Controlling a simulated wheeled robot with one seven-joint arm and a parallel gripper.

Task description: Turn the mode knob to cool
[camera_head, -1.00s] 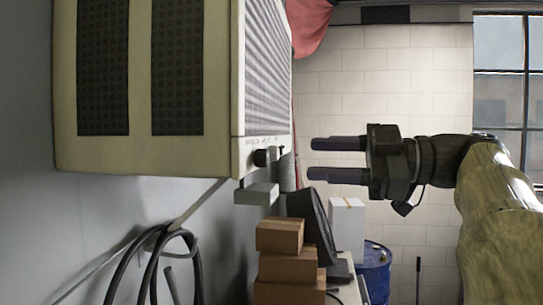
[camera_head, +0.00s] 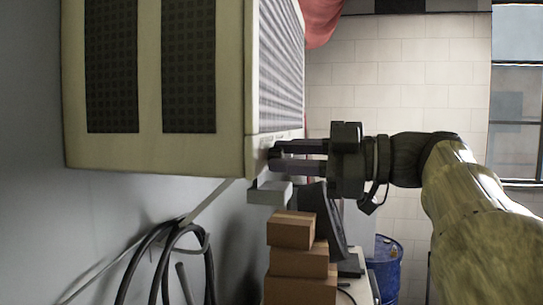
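The cream wall unit (camera_head: 165,159), an air conditioner with dark side grilles, fills the upper left of the head view. Its front faces right. The dark mode knob (camera_head: 273,154) is at the lower edge of that front, mostly hidden by my fingertips. My gripper (camera_head: 282,157) points left with its two fingers apart, one above the other, and the tips are at the knob. I cannot tell whether the fingers touch the knob. The knob's markings are too small to read.
A grey block (camera_head: 270,192) sits just below the unit. Stacked cardboard boxes (camera_head: 298,262), a dark monitor (camera_head: 318,215) and a blue barrel (camera_head: 387,268) are below and behind my gripper. A dark hose (camera_head: 160,250) hangs on the wall at lower left.

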